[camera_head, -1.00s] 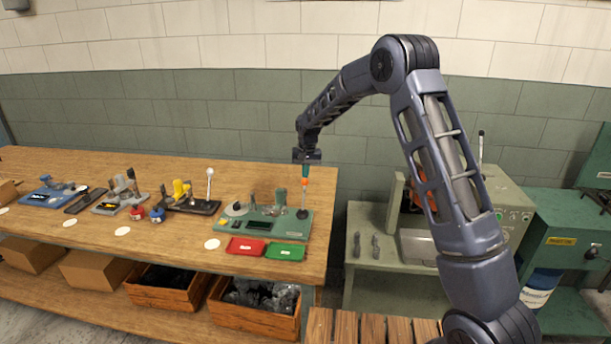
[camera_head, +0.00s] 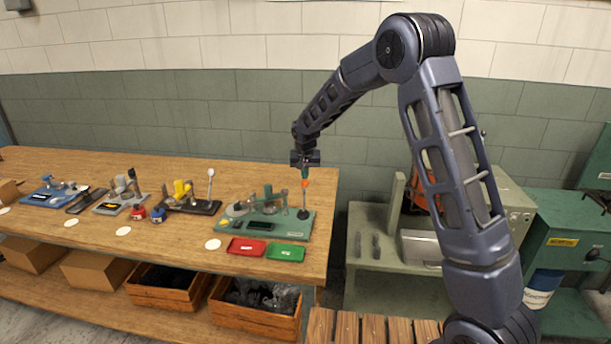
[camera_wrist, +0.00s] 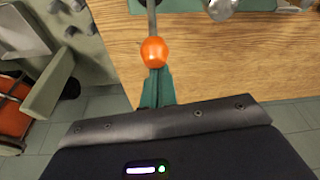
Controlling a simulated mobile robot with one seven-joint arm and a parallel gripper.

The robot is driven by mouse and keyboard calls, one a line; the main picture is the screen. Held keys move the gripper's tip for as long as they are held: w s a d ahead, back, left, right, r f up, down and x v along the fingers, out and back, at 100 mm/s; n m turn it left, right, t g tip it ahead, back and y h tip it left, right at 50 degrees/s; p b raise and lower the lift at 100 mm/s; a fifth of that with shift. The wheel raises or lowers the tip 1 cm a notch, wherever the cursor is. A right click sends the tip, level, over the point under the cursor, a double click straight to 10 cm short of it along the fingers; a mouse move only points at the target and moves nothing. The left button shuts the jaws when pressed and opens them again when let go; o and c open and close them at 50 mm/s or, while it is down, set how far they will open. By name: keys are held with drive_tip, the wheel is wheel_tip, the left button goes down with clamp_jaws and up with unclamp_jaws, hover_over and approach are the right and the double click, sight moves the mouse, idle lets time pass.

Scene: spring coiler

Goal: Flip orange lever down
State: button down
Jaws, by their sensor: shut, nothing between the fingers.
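The lever is a thin upright rod with an orange knob (camera_head: 304,184), at the right end of the green spring coiler (camera_head: 262,222) on the wooden bench. In the wrist view the orange knob (camera_wrist: 153,51) is just beyond my fingertips, with its grey rod (camera_wrist: 152,18) running away behind it. My gripper (camera_head: 305,176) points down from above at the knob. Its green fingers (camera_wrist: 157,82) are shut with nothing between them. The tips are very close to the knob; I cannot tell whether they touch it.
A red tray (camera_head: 246,247) and a green tray (camera_head: 286,252) lie in front of the coiler. A yellow-topped device (camera_head: 183,189) and other tools stand further left on the bench. A grey-green machine (camera_head: 380,235) stands right of the bench edge, across a gap.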

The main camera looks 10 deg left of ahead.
sight(303, 181)
drive_tip(key=shift+s+r+t, duration=0.2)
drive_tip(key=shift+s+t, duration=0.35)
drive_tip(key=shift+s, duration=0.25)
drive_tip(key=shift+s+r+t, duration=0.15)
drive_tip(key=shift+s+t, duration=0.35)
drive_tip(key=shift+s, duration=0.25)
drive_tip(key=shift+s+r+t, duration=0.2)
drive_tip(key=shift+s+t, duration=0.35)
drive_tip(key=shift+s, duration=0.25)
drive_tip(key=s+f, duration=0.2)
drive_tip(key=s, duration=0.6)
drive_tip(key=shift+s+f, duration=0.15)
drive_tip(key=shift+s, duration=0.1)
drive_tip(key=shift+a, duration=0.1)
drive_tip(key=w+r, duration=0.4)
drive_tip(key=s+r, duration=0.4)
drive_tip(key=s, duration=0.4)
drive_tip(key=shift+s+r, duration=0.2)
drive_tip(key=shift+s, duration=0.05)
